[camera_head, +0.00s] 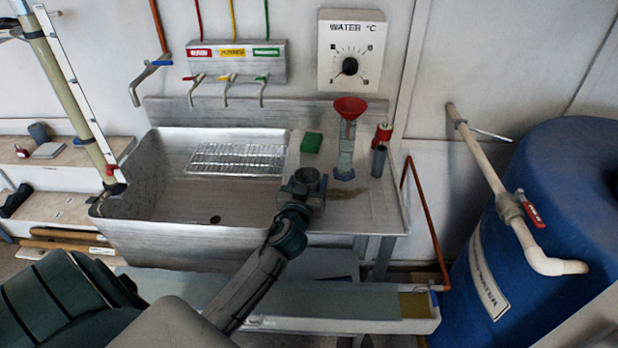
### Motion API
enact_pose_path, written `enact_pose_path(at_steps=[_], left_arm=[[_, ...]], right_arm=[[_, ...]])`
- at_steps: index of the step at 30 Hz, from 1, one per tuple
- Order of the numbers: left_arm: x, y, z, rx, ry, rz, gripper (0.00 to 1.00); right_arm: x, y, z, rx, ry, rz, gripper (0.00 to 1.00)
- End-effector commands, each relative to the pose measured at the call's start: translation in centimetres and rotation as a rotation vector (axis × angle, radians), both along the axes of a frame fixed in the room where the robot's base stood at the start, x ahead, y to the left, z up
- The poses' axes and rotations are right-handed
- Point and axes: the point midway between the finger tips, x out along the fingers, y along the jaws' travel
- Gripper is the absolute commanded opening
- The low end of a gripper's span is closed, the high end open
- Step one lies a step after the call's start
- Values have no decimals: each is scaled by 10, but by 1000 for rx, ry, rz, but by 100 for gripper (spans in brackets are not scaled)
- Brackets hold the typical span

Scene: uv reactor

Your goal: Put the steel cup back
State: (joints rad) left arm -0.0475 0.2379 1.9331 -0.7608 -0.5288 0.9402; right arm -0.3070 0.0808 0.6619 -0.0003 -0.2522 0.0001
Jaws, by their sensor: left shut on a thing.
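The steel cup (308,177) is a small grey, round, open-topped cup, roughly upright. My left gripper (302,188) is shut on it, over the front edge of the steel drainboard (378,212), just right of the sink basin. The fingers hide part of the cup's side. I cannot tell whether its base touches the drainboard. My right gripper is not in view.
Behind the cup are a green sponge (311,143), a glass cylinder (346,155) with a red funnel (350,107), a dark grey cylinder (378,161) and a red bottle (383,134). The drainboard's right side is clear.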

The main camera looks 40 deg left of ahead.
Motion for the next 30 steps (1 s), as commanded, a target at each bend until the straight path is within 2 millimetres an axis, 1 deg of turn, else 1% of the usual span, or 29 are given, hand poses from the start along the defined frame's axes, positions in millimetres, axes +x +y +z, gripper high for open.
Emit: enact_pose_path(at_steps=[1, 2, 9, 13, 14, 16, 17, 24, 28, 30], left_arm=[[-1, 0, 1, -2, 2, -1, 24], [-1, -1, 0, -2, 2, -1, 24], [-1, -1, -2, -1, 1, -1, 24], [-1, -1, -6, -1, 1, -1, 24], [-1, -1, -5, -2, 2, -1, 65], [-1, -1, -5, -2, 2, -1, 79], [-2, -1, -5, -2, 2, -1, 81], [-2, -1, -4, -2, 2, -1, 81], [-2, -1, 1, -1, 2, 0, 81], [-12, -4, -5, -2, 3, -1, 81]], right_arm=[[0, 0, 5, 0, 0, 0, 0], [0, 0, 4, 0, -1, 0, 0], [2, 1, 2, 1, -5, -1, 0], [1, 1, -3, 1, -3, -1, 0], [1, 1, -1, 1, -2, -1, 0], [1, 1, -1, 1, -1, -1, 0], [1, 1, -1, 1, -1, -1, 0], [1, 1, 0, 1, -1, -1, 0], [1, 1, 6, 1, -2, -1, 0], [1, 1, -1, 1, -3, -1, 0]])
